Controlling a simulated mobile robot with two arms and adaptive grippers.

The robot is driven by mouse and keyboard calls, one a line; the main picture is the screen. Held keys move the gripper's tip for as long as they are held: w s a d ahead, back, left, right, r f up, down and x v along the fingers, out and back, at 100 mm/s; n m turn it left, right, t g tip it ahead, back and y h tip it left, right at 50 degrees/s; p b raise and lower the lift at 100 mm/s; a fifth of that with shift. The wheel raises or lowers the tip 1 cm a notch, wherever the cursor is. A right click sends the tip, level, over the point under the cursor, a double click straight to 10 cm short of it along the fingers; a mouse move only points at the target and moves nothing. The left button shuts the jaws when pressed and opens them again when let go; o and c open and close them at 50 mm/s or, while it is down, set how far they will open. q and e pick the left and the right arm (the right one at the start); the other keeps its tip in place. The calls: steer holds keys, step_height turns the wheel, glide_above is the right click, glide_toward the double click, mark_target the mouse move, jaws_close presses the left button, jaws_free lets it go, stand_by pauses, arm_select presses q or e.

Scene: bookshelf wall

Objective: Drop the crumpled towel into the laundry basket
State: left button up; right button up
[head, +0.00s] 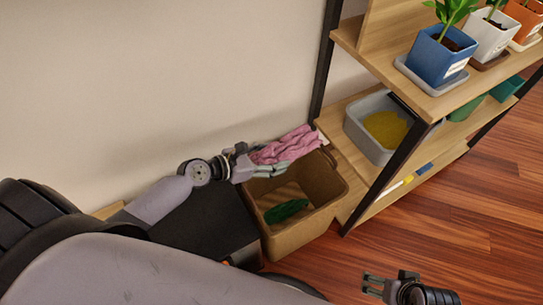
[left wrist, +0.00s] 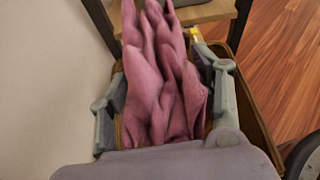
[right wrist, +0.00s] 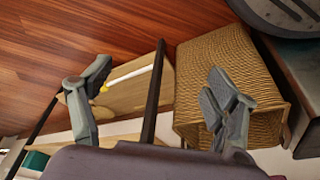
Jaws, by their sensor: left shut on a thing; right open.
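The crumpled pink towel (head: 287,147) is in my left gripper (head: 250,165), which is shut on it. In the head view the towel is above the far side of the laundry basket. In the left wrist view the towel (left wrist: 160,80) stretches out between the fingers (left wrist: 165,100). The brown woven laundry basket (head: 310,215) stands on the floor with its open top up, and a dark green cloth (head: 286,210) lies inside it. My right gripper (head: 388,284) is open and empty, low at the bottom right. The basket's woven side shows in the right wrist view (right wrist: 220,75).
A wooden shelf unit with a black frame (head: 383,170) stands right of the basket. It holds a grey bin (head: 368,130) with yellow contents and several potted plants, including one in a blue pot (head: 440,58). The wall is behind the basket. The wooden floor (head: 440,230) at right is clear.

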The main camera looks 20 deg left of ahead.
arm_select(q)
step_height(320, 180, down, 3)
steer(key=b, duration=0.3)
steer(key=shift+r, duration=0.1)
steer(key=shift+f+b, duration=0.6)
steer(key=shift+b, duration=0.2)
steer(key=shift+f, duration=0.1)
arm_select(e)
steer(key=w+a+r+t+y, duration=0.1)
steer(key=w+a+r+t, duration=0.2)
steer(key=w, duration=0.6)
steer(key=shift+r+t, duration=1.4)
steer(key=shift+r, duration=0.1)
arm_select(q)
steer(key=o, duration=1.2)
steer(key=shift+c, duration=0.2)
arm_select(e)
steer(key=shift+s, duration=0.1)
arm_select(q)
steer(key=v, duration=1.2)
